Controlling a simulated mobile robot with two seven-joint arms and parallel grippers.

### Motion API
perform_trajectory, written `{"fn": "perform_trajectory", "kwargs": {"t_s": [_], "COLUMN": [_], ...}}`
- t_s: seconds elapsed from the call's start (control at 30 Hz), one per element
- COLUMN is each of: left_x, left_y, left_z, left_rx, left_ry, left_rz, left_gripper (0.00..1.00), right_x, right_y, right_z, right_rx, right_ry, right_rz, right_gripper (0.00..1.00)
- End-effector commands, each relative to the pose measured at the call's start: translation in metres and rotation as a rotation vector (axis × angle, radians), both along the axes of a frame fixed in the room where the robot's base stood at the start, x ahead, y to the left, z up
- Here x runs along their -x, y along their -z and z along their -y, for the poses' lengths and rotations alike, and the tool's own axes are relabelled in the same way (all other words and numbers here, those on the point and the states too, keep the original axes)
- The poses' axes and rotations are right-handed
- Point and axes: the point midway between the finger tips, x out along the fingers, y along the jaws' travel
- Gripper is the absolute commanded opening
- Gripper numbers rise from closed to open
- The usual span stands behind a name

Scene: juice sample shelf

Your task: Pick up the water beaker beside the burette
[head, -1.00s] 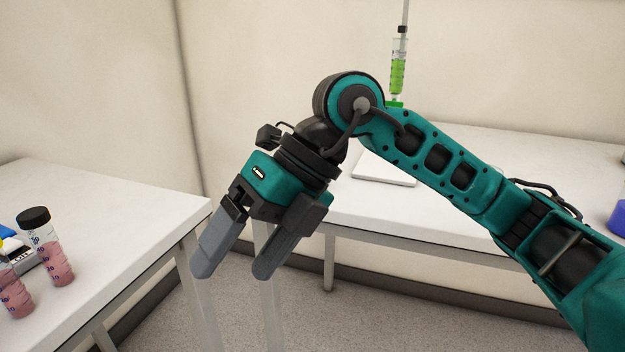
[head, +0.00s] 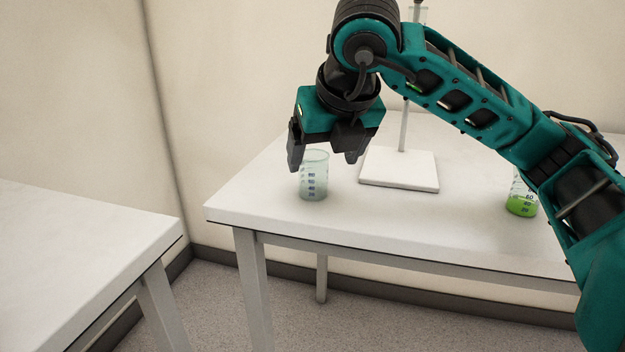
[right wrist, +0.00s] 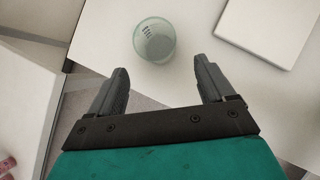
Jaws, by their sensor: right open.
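The water beaker (head: 314,180) is clear with dark graduation marks and stands upright on the white table, left of the burette stand's base (head: 400,180). It also shows in the right wrist view (right wrist: 155,42), ahead of the fingertips and between their lines. My right gripper (head: 325,162) is open and empty, pointing down just above and behind the beaker in the head view. In the right wrist view its two fingers (right wrist: 162,78) are spread wide and apart from the beaker. The burette itself is mostly hidden by my arm. My left gripper is not in view.
Another beaker with green liquid (head: 522,195) stands on the same table (head: 270,222) at the right, partly behind my arm. A second white table (head: 80,235) is at the left, across a gap of floor. The table front beside the water beaker is clear.

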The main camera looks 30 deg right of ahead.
Motion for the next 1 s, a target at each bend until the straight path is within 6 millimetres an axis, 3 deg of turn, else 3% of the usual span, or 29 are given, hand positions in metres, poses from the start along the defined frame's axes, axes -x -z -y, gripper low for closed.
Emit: {"fn": "perform_trajectory", "kwargs": {"t_s": [0.5, 0.83, 1.0], "left_x": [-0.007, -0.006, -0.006], "left_y": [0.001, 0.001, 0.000], "left_z": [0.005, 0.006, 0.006], "left_rx": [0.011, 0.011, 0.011], "left_ry": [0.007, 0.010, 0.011], "left_rz": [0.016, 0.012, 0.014], "left_gripper": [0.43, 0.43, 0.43], "right_x": [-0.035, -0.040, -0.039], "right_y": [0.049, 0.054, 0.054], "right_z": [0.009, 0.010, 0.010], "right_rx": [0.000, 0.000, -0.001], "right_ry": [-0.001, -0.002, -0.003], "right_rz": [-0.003, 0.000, 0.000], "right_gripper": [0.82, 0.82, 0.67]}}
